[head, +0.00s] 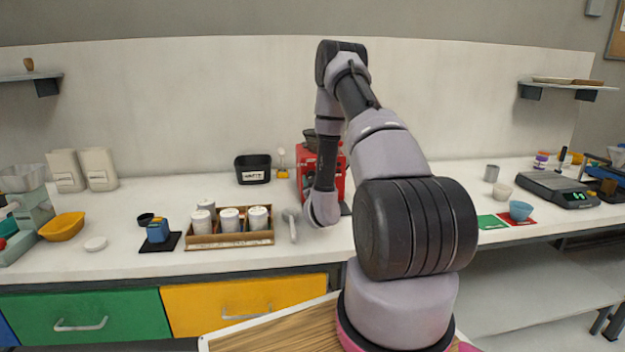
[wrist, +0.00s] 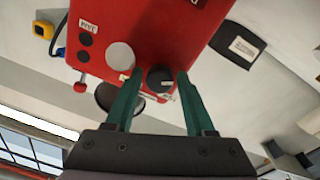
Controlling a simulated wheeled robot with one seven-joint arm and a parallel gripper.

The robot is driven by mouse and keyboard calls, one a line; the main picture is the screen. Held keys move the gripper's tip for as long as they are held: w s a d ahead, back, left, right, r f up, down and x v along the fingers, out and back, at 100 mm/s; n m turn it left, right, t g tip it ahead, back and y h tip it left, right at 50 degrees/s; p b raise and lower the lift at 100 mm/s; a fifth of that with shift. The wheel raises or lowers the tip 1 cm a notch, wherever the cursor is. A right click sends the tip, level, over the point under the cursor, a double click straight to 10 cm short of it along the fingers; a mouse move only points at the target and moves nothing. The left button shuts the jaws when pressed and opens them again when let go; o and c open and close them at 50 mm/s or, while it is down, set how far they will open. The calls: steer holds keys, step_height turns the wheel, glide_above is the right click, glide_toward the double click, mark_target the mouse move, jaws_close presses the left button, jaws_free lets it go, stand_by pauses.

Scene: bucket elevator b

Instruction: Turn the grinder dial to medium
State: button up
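The red grinder (head: 302,165) stands on the counter in the head view, largely hidden behind my arm. Its red body (wrist: 160,30) fills the upper middle of the wrist view, seen upside down. A round black dial (wrist: 160,79) with a pale pointer mark sits on its front face, beside a pale grey disc (wrist: 120,56). My gripper (wrist: 159,73) is open, its two teal fingers on either side of the dial. The right finger is close to the dial and the left has a small gap; contact cannot be told. The small labels by the dial are partly hidden and unreadable.
A wooden tray of white canisters (head: 230,240) stands left of the grinder, with a grey-handled tool (head: 291,225) between them. A black bin (head: 252,169) is behind.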

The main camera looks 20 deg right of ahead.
steer(key=shift+s, duration=0.1)
steer(key=v, duration=1)
steer(key=shift+s, duration=0.3)
steer(key=w+d+r+m+g+h, duration=0.1)
steer(key=w+d+r+m+h, duration=0.2)
steer(key=r, duration=0.5)
steer(key=a+r+m+g+y, duration=0.3)
steer(key=a+r+y, duration=0.15)
steer(key=r, duration=0.95)
steer(key=s+a+r+g+y, duration=0.35)
steer(key=s+a+r, duration=0.5)
steer(key=s, duration=0.35)
steer(key=s+a+r+g+y, duration=0.1)
steer(key=s+a, duration=0.1)
steer(key=s, duration=0.6)
steer(key=s+a+r+n+g+y, duration=0.1)
steer(key=s+a+g, duration=0.1)
steer(key=s, duration=0.7)
steer(key=shift+a+y, duration=0.4)
steer(key=shift+a, duration=0.05)
steer(key=shift+r, duration=0.15)
